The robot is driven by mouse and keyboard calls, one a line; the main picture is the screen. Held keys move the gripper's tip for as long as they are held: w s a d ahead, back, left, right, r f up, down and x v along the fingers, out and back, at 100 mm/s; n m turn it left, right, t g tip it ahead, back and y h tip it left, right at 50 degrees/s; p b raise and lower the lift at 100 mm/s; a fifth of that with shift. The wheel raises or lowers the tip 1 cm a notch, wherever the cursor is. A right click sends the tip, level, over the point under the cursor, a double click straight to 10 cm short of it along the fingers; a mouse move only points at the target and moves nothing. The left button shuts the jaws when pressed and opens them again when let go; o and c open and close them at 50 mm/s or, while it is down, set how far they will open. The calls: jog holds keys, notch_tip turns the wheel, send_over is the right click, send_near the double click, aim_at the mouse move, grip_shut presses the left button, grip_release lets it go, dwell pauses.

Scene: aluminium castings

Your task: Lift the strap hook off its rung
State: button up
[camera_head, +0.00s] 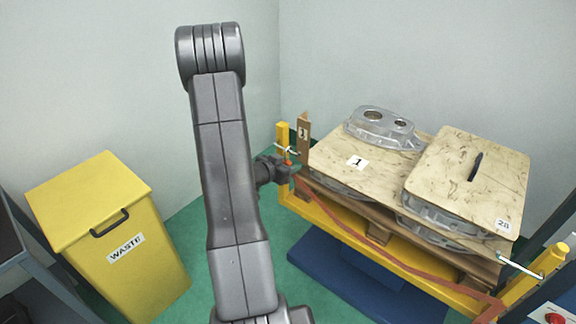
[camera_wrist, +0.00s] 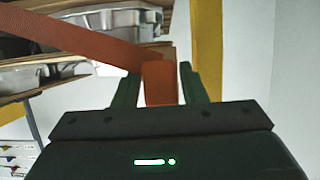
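The orange strap hook (camera_wrist: 160,83) stands between the two dark green fingers of my gripper (camera_wrist: 160,88) in the wrist view. In the head view my gripper (camera_head: 285,170) is at the left yellow post (camera_head: 283,138), just below a short pale rung (camera_head: 289,151). The hook (camera_head: 287,159) shows there as a small orange patch at the rung; its exact contact is too small to tell. The orange-brown strap (camera_head: 352,228) runs from there along the pallet front to the lower right.
Silver castings (camera_head: 385,128) and plywood sheets (camera_head: 340,165) are stacked on a wooden pallet (camera_head: 385,222) over a yellow frame (camera_head: 345,238). A brown corner board (camera_head: 303,138) stands beside the left post. A yellow waste bin (camera_head: 150,262) is at the left. Green floor (camera_head: 205,235) lies between.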

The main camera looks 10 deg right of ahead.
grip_shut()
jog(key=shift+r, duration=0.15)
